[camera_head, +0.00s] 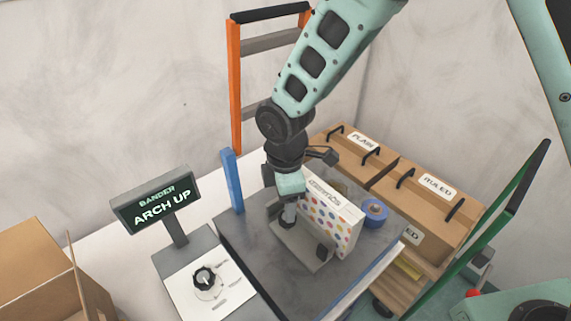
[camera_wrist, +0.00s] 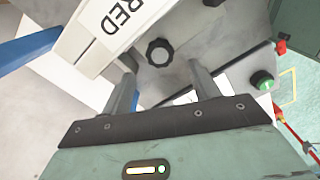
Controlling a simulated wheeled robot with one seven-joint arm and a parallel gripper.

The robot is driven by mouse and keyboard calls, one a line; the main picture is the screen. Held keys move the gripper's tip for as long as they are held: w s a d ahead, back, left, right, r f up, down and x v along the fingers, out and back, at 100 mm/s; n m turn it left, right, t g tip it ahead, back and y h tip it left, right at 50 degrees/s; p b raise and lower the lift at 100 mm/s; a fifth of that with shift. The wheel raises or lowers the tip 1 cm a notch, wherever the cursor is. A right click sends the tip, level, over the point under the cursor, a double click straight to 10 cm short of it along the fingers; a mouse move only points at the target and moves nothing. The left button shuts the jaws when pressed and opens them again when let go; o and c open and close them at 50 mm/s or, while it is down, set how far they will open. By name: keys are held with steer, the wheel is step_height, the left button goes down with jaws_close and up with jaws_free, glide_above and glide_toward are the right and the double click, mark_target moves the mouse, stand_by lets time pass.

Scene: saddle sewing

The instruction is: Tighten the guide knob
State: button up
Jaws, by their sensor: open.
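The guide knob (camera_wrist: 159,52), black with a lobed rim and a pale centre, sits on a grey metal plate in the wrist view. My gripper (camera_wrist: 162,72) is open, with one finger to each side of the knob's line. The knob shows beyond the fingertips, and the fingers look apart from it. In the head view, my gripper (camera_head: 287,217) points down over the grey guide plate (camera_head: 298,248), beside a white box with coloured dots (camera_head: 332,222). A small dark knob-like part (camera_head: 323,252) shows at the plate's right; I cannot tell whether it is the same knob.
The bander display (camera_head: 158,205) reads ARCH UP above a panel with a black dial (camera_head: 205,279). A blue post (camera_head: 232,180) stands left of my gripper. A blue tape roll (camera_head: 374,212) lies right of the dotted box. Cardboard bins (camera_head: 425,195) stand at the right.

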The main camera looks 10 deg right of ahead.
step_height(320, 180, up, 12)
steer(key=b, duration=0.1)
steer(key=shift+b, duration=0.4)
